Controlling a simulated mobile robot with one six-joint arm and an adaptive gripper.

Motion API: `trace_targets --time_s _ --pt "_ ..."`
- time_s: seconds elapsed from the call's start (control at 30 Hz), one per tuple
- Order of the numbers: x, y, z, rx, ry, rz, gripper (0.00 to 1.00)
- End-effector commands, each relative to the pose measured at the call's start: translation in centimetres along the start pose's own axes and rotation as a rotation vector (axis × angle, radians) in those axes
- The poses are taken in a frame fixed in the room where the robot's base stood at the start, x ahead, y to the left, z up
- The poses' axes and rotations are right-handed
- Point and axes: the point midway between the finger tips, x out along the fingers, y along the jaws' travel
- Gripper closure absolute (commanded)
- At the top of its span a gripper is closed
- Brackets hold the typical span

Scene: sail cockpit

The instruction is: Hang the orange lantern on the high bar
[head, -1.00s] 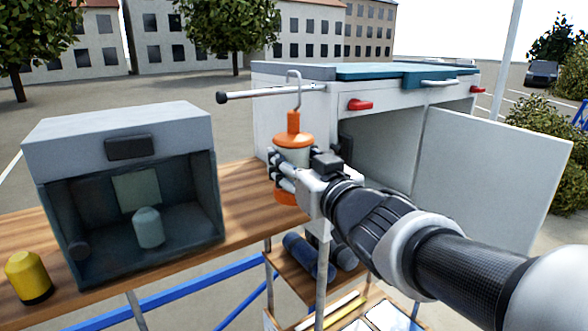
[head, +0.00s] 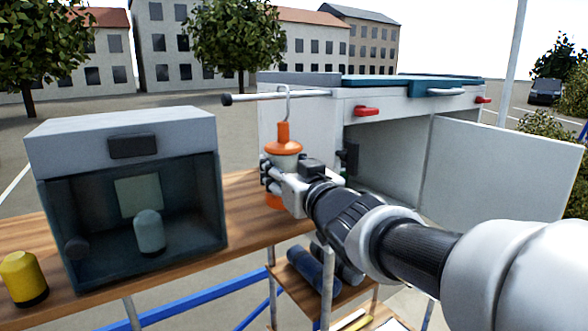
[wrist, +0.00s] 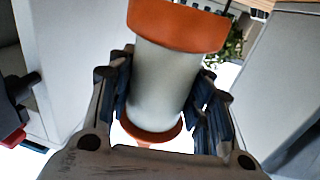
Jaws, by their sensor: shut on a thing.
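The orange lantern (head: 283,147) has an orange cap and base, a pale body and a wire hook on top. My gripper (head: 268,180) is shut around its body and holds it upright. In the wrist view the lantern (wrist: 165,80) sits between both fingers of the gripper (wrist: 160,95). The high bar (head: 275,95) is a metal rod with a dark knob at its left end, fixed to the white cabinet. The lantern's hook (head: 288,100) overlaps the bar in the head view, its curl slightly above it. I cannot tell whether they touch.
A grey box (head: 120,140) with an open front holds a pale lantern-like item (head: 150,232). A yellow canister (head: 24,278) stands left on the wooden counter (head: 250,215). The white cabinet (head: 390,120) has red handles and an open door (head: 500,175).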

Motion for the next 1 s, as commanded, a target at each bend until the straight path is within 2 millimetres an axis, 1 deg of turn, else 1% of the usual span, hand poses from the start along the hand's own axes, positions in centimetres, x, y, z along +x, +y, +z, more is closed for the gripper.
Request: trace_targets --time_s 0.37,0.4,0.73,1.0 --pt "-0.02 0.0 0.1 0.0 0.003 0.0 0.84" --pt "-0.02 -0.01 0.09 0.0 0.003 0.0 0.52" --pt "-0.01 0.0 0.17 0.0 0.001 0.0 0.3" --pt "-0.02 0.01 0.29 0.0 -0.002 0.0 0.3"
